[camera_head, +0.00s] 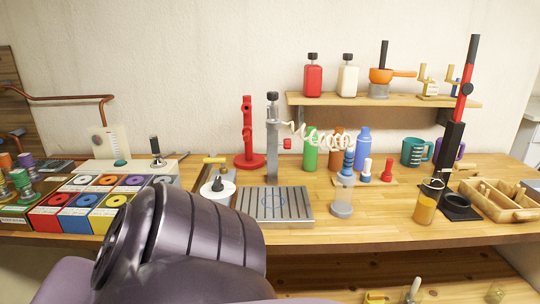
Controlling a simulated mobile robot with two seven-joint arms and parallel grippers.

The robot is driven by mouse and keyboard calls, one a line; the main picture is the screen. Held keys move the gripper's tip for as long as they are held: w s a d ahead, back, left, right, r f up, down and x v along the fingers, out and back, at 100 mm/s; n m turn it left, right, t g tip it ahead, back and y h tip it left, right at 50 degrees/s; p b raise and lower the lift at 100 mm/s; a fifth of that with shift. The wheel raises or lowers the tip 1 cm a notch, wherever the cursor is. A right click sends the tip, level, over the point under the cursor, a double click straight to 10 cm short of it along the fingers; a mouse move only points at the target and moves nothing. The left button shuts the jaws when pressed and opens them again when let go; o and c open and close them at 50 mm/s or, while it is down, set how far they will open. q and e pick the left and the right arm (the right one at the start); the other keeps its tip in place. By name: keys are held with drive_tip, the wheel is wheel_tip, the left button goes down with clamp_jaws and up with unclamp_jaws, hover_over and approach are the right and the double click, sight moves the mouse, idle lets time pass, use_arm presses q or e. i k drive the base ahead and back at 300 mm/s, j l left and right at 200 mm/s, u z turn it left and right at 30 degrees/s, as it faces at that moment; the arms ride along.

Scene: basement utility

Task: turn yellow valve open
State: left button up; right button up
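A small yellow handle (214,160) stands upright above a round white base with a black knob (217,186), left of the ribbed metal plate. A yellow ring (116,201) lies on top of the yellow-fronted box (102,219), at the front right of a block of coloured boxes. I cannot tell which of these is the yellow valve, or whether it is open. A dark purple-grey link of my own arm fills the lower middle and covers part of the bench front. Neither of my grippers shows.
A ribbed metal plate (286,206) and a grey post (272,145) stand right of the white base. A red stand (248,135) is behind. Bottles, cups and a wooden tray (497,199) crowd the right. A wooden shelf (390,99) hangs above.

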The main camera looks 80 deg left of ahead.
sight(222, 160)
drive_tip(key=u, duration=2.8)
